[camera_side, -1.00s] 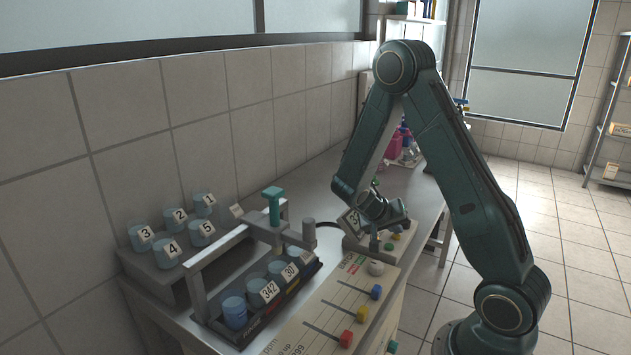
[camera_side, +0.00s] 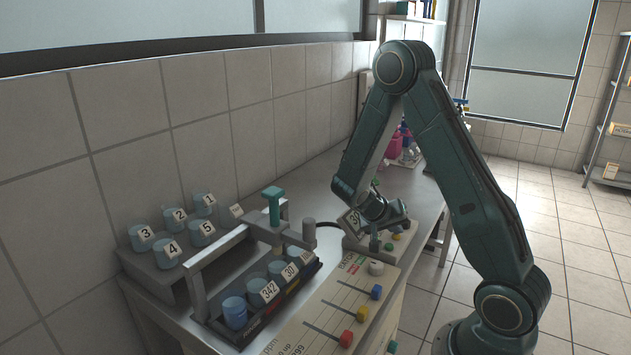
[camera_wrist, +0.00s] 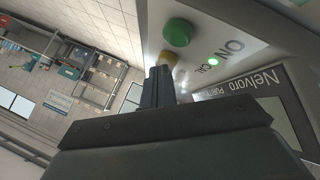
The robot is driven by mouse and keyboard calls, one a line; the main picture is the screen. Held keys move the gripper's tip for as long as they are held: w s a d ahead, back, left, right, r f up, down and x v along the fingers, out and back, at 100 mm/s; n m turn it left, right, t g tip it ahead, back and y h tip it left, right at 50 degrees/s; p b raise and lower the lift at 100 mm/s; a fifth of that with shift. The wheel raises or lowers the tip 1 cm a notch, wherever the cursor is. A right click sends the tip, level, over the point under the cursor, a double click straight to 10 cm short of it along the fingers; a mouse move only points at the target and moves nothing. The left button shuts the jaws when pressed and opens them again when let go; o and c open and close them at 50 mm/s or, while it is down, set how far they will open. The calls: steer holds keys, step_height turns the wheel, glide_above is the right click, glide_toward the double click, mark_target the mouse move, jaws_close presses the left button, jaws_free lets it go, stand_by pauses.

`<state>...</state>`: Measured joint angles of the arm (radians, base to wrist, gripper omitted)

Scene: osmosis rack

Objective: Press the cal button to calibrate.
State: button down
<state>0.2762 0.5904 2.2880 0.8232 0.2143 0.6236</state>
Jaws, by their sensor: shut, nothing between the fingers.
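Contact cannot be told, and the tips partly hide that button.
In the side view, a slider panel (camera_side: 330,305) with coloured knobs lies in front of the box. A rack of numbered beakers (camera_side: 262,290) under a grey frame stands to the left. More numbered beakers (camera_side: 168,253) stand by the wall.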

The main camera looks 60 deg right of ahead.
mark_target(393, 240)
steer(key=shift+r, duration=0.7)
steer(key=shift+r, duration=0.15)
steer(key=shift+r, duration=2.35)
steer(key=a+r+n+t+y, duration=0.5)
steer(key=a+r, duration=0.4)
steer(key=a, duration=0.6)
steer(key=s+a+r+n+t+y, duration=0.3)
steer(key=s+a+r+n, duration=0.2)
steer(key=a, duration=0.7)
steer(key=s+n, duration=0.2)
steer(key=s, duration=0.1)
steer(key=shift+s+r+n+y, duration=0.25)
steer(key=shift+r+n+y, duration=0.05)
steer(key=shift+r+y, duration=0.1)
